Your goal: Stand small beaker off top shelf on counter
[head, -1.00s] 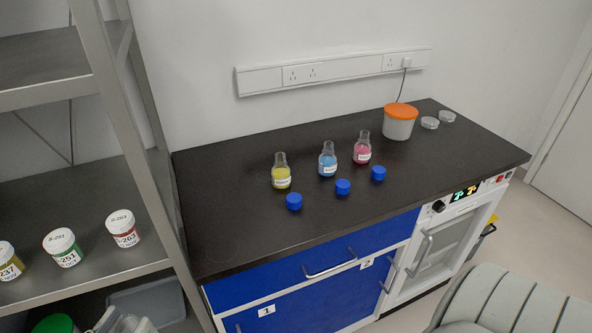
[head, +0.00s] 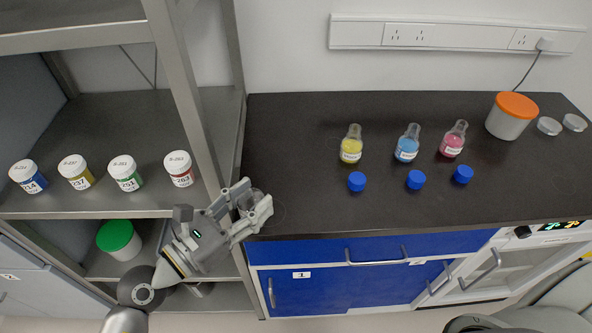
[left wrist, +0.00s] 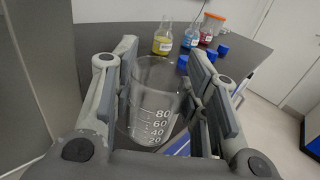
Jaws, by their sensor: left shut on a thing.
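The small beaker (left wrist: 155,95) is clear glass with white graduation marks and shows between the fingers in the left wrist view. My left gripper (left wrist: 160,100) is shut on it. In the head view the beaker (head: 251,200) is partly hidden by my left gripper (head: 250,207), at the near left corner of the black counter (head: 300,200). The beaker looks about upright. I cannot tell whether its base touches the counter. My right gripper is out of view.
Flasks with yellow (head: 351,148), blue (head: 407,147) and pink (head: 453,143) liquid stand on the counter, with blue caps (head: 357,181) before them. An orange-lidded tub (head: 511,116) is farther right. A metal shelf (head: 100,205) with labelled jars stands left. The counter's left front is clear.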

